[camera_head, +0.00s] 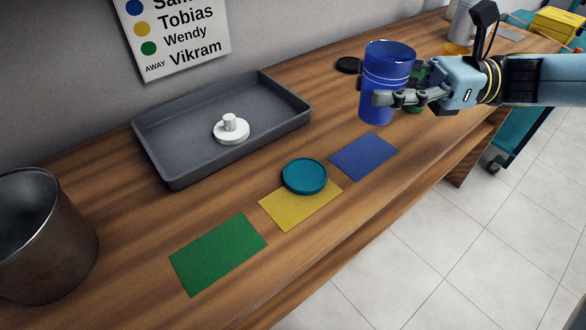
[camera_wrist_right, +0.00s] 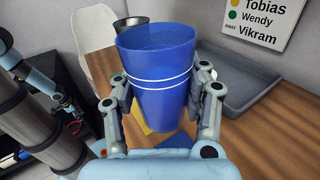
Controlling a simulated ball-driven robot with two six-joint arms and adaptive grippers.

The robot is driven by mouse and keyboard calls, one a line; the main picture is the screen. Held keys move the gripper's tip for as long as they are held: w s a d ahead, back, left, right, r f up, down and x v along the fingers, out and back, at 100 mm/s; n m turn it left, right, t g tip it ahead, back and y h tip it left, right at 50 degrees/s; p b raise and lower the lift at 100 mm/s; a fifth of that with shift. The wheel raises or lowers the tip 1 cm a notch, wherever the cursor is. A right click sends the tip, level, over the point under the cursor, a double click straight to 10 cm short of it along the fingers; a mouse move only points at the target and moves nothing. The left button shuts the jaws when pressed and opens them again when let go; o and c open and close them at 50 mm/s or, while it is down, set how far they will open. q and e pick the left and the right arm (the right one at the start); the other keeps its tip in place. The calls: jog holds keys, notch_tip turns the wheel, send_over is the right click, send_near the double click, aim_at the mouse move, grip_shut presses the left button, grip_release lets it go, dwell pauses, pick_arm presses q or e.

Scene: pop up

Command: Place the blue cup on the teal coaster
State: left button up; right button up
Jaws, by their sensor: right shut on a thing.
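The blue cup (camera_head: 386,72) with thin white bands is upright in my right gripper (camera_head: 391,97), whose fingers close around its sides. In the right wrist view the cup (camera_wrist_right: 158,60) fills the middle, between the two fingers of my right gripper (camera_wrist_right: 165,104). The cup appears held above the wooden counter, to the right of and behind the blue mat. The teal coaster (camera_head: 305,175) is a round dish lying on the yellow mat (camera_head: 300,208); nothing stands on it. My left gripper is not in the head view; a blue-grey arm part shows at the left of the right wrist view.
A blue mat (camera_head: 364,155) and a green mat (camera_head: 218,252) lie either side of the yellow one. A grey tray (camera_head: 180,150) holding a white knobbed object (camera_head: 231,129) lies behind. A metal bin (camera_head: 40,240) stands at left. A black disc (camera_head: 348,65) lies near the wall.

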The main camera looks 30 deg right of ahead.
aim_at(363, 109)
jog(key=a+f+b, duration=0.1)
jog(key=w+a+f+b, duration=0.1)
jog(key=a+f+b, duration=0.1)
jog(key=shift+w+a+f, duration=0.3)
jog(key=shift+a, duration=0.1)
jog(key=a+f, duration=0.1)
jog(key=w+a+b, duration=0.1)
jog(key=a, duration=0.1)
jog(key=w+a+f+b, duration=0.1)
jog(key=a, duration=0.1)
jog(key=shift+w+a+f, duration=0.1)
jog(key=shift+a+f, duration=0.05)
jog(key=shift+f, duration=0.15)
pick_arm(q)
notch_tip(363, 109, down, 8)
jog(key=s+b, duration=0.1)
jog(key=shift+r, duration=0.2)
pick_arm(e)
jog(key=shift+a+f, duration=0.1)
jog(key=shift+f, duration=1.9)
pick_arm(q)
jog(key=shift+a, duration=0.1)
pick_arm(e)
jog(key=shift+f, duration=0.1)
jog(key=o, duration=1.3)
